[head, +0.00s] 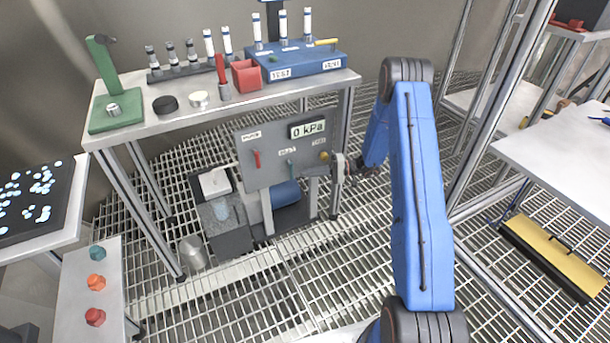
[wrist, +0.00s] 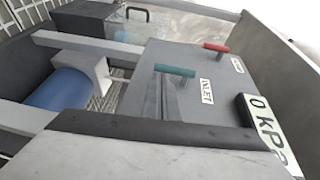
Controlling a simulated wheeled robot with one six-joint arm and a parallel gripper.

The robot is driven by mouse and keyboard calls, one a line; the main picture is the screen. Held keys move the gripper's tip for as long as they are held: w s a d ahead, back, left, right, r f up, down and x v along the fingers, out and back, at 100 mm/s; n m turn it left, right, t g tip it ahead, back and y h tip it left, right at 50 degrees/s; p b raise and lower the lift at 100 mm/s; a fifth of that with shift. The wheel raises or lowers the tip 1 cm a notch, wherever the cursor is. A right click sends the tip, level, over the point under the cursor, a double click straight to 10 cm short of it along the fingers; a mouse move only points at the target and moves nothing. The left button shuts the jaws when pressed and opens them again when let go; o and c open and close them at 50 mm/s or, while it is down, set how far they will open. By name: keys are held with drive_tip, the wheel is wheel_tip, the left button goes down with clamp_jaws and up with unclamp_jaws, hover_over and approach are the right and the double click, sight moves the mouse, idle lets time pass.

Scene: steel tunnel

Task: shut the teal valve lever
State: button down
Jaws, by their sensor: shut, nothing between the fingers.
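The teal valve lever (head: 291,168) is a short bar on a grey upright panel (head: 270,172) under the bench. It points roughly up and down in the head view. The lever also shows in the wrist view (wrist: 174,70), beside the INLET label and clear of any finger that I can make out. My gripper (head: 343,168) is at the panel's right edge, to the right of the lever and apart from it. It is shut and empty; its fingertips are small and hard to make out in the head view.
A red lever (head: 257,158) stands left of the teal one. A display (head: 308,128) reads 0 kPa, with a yellow knob (head: 324,156) below it. The bench top (head: 140,123) overhangs the panel, and its legs stand nearby. Open grating (head: 250,290) lies in front.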

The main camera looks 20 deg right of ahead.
drive_tip(key=s+d, duration=0.1)
drive_tip(key=d, duration=1)
drive_tip(key=shift+s+d, duration=0.2)
drive_tip(key=shift+s, duration=0.1)
drive_tip(key=s+a+r+n+g+h, duration=0.1)
drive_tip(key=s+a+r+g+h, duration=0.4)
drive_tip(key=s+r, duration=0.55)
drive_tip(key=s+a+r+n+h, duration=0.1)
drive_tip(key=s+a+r+h, duration=0.2)
drive_tip(key=s+a+r, duration=0.75)
drive_tip(key=s+d+r+t+h, duration=0.2)
drive_tip(key=s+r+h, duration=0.1)
drive_tip(key=s, duration=0.5)
drive_tip(key=s+d+r+t+h, duration=0.2)
drive_tip(key=s+r, duration=0.3)
drive_tip(key=s, duration=0.4)
drive_tip(key=s+d+r+t+h, duration=0.2)
drive_tip(key=s+d+r+h, duration=0.1)
drive_tip(key=s, duration=0.5)
drive_tip(key=shift+s+d+r+t+h, duration=0.25)
drive_tip(key=shift+d+r+t+h, duration=0.2)
drive_tip(key=shift+r, duration=0.55)
